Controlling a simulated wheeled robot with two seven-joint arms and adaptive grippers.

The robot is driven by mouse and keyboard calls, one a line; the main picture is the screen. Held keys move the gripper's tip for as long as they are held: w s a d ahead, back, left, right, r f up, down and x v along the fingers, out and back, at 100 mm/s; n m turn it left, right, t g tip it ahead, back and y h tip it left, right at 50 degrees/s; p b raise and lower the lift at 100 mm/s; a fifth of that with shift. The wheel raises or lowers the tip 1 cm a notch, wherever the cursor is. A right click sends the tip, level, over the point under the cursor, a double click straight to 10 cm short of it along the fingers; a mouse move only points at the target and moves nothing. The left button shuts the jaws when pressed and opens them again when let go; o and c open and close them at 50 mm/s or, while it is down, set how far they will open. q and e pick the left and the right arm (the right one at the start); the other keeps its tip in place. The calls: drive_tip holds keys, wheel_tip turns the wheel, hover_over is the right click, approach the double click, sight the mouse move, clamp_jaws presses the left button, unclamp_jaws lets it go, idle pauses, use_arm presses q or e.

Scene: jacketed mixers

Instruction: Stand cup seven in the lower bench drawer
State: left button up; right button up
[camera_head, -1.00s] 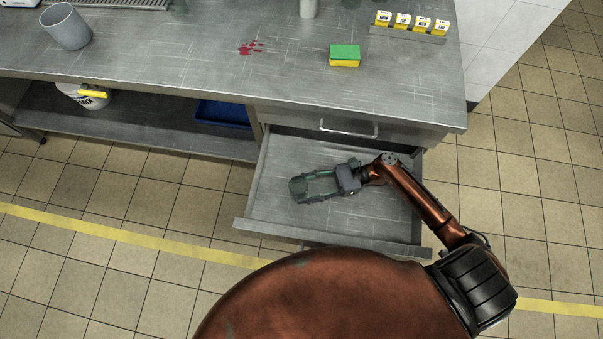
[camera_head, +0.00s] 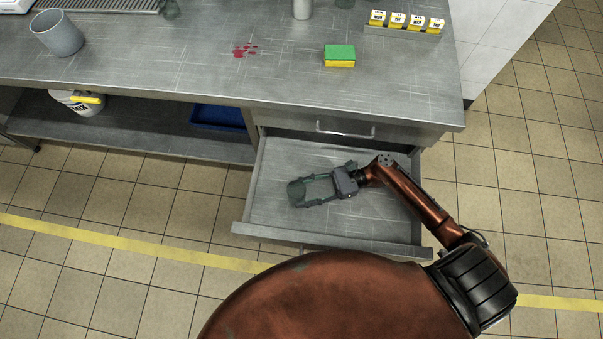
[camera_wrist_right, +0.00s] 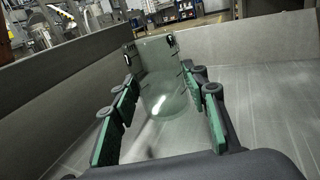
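A clear, greenish cup (camera_head: 296,191) stands upright on the floor of the open bench drawer (camera_head: 270,215), in its left part. In the right wrist view the cup (camera_wrist_right: 163,88) is ahead, between the fingertips, with dark marks near its rim. My right gripper (camera_head: 312,190) reaches into the drawer from the right. Its fingers (camera_wrist_right: 160,92) are spread on either side of the cup, with a narrow gap seeming to show beside it; contact at the tips is hard to judge. My left gripper is not in view. I cannot read the cup's number.
A closed drawer front with a handle (camera_head: 345,131) is above the open drawer. A blue tray (camera_head: 218,117) lies on the shelf.

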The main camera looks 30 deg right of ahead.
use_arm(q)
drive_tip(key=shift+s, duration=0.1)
use_arm(e)
drive_tip(key=o, duration=0.4)
drive_tip(key=shift+f, duration=0.15)
drive_tip(key=shift+o, duration=0.2)
drive_tip(key=shift+r, duration=0.2)
drive_tip(key=d, duration=0.2)
drive_tip(key=d+p, duration=0.1)
drive_tip(key=d, duration=0.1)
drive_tip(key=s+d+r+p, duration=0.1)
drive_tip(key=d, duration=0.1)
drive_tip(key=shift+s+d, duration=0.1)
drive_tip(key=shift+d, duration=0.15)
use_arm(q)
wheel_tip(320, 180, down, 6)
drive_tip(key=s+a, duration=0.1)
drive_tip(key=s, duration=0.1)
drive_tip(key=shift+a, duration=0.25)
use_arm(e)
drive_tip(key=shift+s+d, duration=0.15)
drive_tip(key=shift+d, duration=0.25)
